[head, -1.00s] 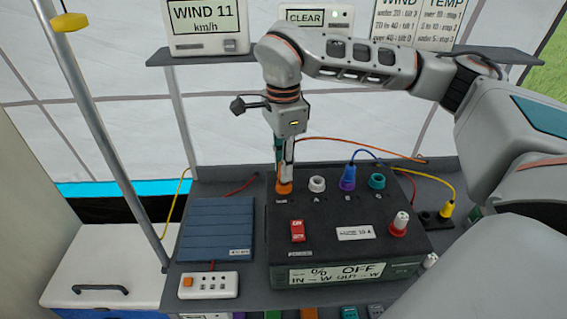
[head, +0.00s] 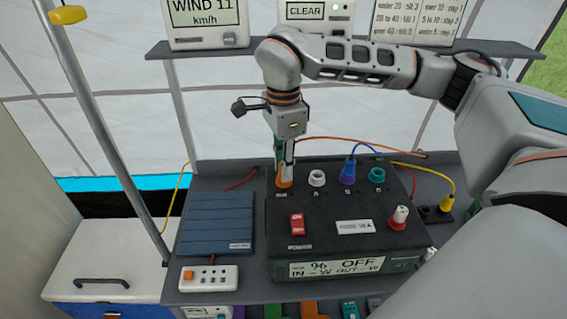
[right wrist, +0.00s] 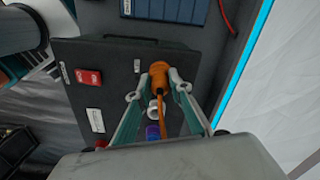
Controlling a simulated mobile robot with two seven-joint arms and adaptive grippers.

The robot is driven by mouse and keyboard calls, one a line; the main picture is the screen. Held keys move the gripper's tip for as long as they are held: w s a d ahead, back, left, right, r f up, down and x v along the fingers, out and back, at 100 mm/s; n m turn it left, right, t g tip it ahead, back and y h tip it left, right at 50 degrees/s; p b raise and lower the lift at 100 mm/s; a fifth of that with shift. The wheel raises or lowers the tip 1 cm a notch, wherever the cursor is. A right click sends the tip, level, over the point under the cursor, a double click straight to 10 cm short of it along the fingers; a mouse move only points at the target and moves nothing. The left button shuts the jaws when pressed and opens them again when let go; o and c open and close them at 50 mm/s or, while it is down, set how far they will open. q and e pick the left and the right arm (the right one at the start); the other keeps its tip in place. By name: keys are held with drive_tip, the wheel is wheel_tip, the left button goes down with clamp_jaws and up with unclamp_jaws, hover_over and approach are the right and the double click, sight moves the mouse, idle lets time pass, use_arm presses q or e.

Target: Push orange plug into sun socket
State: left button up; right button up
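The orange plug (head: 284,181) stands upright at the left end of the socket row on the dark power box (head: 345,215), at the sun position. The sun socket is covered by the plug, so I cannot tell how deep the plug sits. My right gripper (head: 284,168) points down over the plug, its fingers closed around it. In the right wrist view the orange plug (right wrist: 159,72) lies between the two fingertips, with its orange cable running back between the fingers. My left gripper is not in view.
To the right stand a white socket (head: 317,177), a purple plug (head: 348,172) with a blue cable, and a teal socket (head: 377,175). A red-and-white knob (head: 399,218) and red switch (head: 297,224) are on the box. A blue panel (head: 215,223) lies left. A shelf (head: 240,50) runs behind.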

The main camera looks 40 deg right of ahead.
drive_tip(key=shift+o, duration=1.3)
drive_tip(key=shift+r, duration=0.1)
wheel_tip(320, 180, up, 11)
drive_tip(key=shift+r, duration=0.45)
